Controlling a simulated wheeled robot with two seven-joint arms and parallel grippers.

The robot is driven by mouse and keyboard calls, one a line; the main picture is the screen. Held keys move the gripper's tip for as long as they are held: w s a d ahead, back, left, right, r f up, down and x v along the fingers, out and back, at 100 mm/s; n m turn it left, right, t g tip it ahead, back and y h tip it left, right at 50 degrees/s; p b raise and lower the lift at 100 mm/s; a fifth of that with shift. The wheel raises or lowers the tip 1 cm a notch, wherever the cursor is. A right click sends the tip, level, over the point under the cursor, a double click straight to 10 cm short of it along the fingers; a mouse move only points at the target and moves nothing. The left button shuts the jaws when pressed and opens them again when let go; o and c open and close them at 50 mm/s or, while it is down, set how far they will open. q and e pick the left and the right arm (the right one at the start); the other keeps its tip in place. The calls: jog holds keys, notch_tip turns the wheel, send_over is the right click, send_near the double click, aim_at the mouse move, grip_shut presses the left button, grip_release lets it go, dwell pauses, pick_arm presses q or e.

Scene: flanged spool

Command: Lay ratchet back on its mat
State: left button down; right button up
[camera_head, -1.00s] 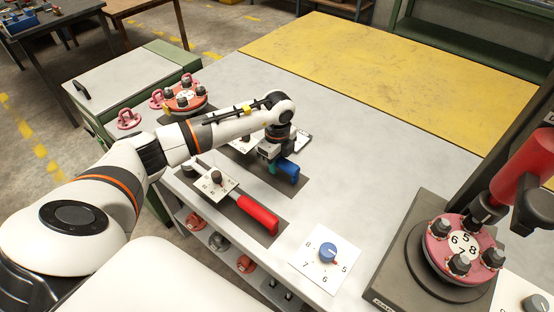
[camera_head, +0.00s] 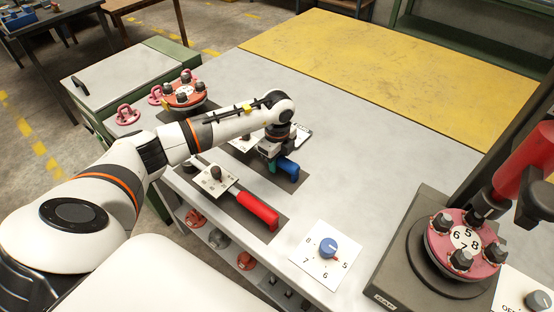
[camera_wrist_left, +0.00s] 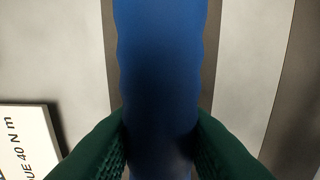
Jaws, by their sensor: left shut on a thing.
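The ratchet's blue handle (camera_head: 289,171) is in my left gripper (camera_head: 272,154) over the left part of the table. In the left wrist view the handle (camera_wrist_left: 158,75) runs upright between the dark green fingers, which press on both its sides. A dark mat (camera_wrist_left: 208,75) shows as a strip under the handle, in line with it. Any gap between handle and mat is too small to tell. My wrist hides the ratchet's head in the head view. My right gripper is out of view.
A red-handled tool (camera_head: 258,210) lies on a neighbouring dark mat, nearer the front edge. A dial card (camera_head: 320,264) lies to its right. A flanged spool (camera_head: 467,240) stands on a grey base at right. A white torque card (camera_wrist_left: 25,140) lies left of the handle. The table's middle is clear.

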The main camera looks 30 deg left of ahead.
pick_arm(q)
jog(key=c, duration=1.1)
grip_release()
jog(key=shift+o, duration=0.4)
jog(key=shift+s, duration=0.1)
notch_tip(320, 180, up, 12)
jog(key=shift+r+b, duration=0.1)
jog(key=shift+b, duration=1.1)
